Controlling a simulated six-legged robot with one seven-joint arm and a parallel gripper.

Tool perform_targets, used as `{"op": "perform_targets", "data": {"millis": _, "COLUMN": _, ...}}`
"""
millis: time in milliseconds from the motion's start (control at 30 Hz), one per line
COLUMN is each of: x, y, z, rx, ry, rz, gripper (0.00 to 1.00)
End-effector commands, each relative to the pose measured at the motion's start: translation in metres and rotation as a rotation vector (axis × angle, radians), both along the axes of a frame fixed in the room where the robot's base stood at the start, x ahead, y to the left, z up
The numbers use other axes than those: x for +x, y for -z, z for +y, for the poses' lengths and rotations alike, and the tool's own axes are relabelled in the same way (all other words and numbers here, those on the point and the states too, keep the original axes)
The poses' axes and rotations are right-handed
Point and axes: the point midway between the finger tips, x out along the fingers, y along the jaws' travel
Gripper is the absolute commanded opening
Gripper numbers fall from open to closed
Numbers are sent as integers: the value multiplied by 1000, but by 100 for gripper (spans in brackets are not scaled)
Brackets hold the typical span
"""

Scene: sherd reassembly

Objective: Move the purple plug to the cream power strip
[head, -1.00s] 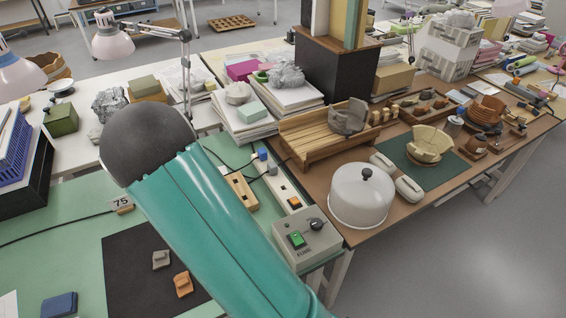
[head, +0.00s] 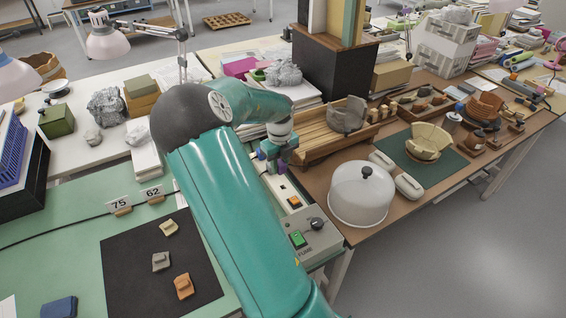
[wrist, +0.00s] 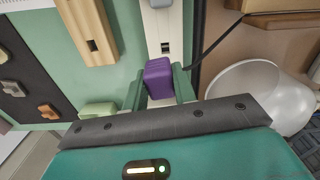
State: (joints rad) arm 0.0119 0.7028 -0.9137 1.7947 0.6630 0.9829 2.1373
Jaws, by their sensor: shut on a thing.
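The purple plug (wrist: 158,78) is between the two green fingers of my gripper (wrist: 159,90), which are shut on it. In the wrist view the plug overlaps the cream power strip (wrist: 163,22), with a dark socket slot showing just beyond it. I cannot tell whether the plug touches the strip. In the head view my gripper (head: 276,163) is low over the far end of the cream power strip (head: 289,196), with a bit of purple plug (head: 282,168) showing at the fingers.
A wooden strip (wrist: 88,30) lies left of the cream strip. A grey switch box (head: 311,238) stands at its near end. A white dome (head: 361,195) and slatted wooden rack (head: 310,147) are right. A black mat (head: 130,270) holds several small blocks.

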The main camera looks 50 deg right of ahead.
Motion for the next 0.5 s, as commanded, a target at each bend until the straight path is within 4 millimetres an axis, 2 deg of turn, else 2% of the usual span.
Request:
{"op": "perform_targets", "data": {"millis": 100, "x": -5, "y": -3, "z": -8, "rx": 0, "ry": 99, "rz": 0, "gripper": 5}}
{"op": "perform_targets", "data": {"millis": 233, "x": -5, "y": 1, "z": -9, "rx": 0, "ry": 117, "rz": 1, "gripper": 5}}
{"op": "perform_targets", "data": {"millis": 500, "x": -6, "y": 22, "z": -9, "rx": 1, "ry": 115, "rz": 2, "gripper": 5}}
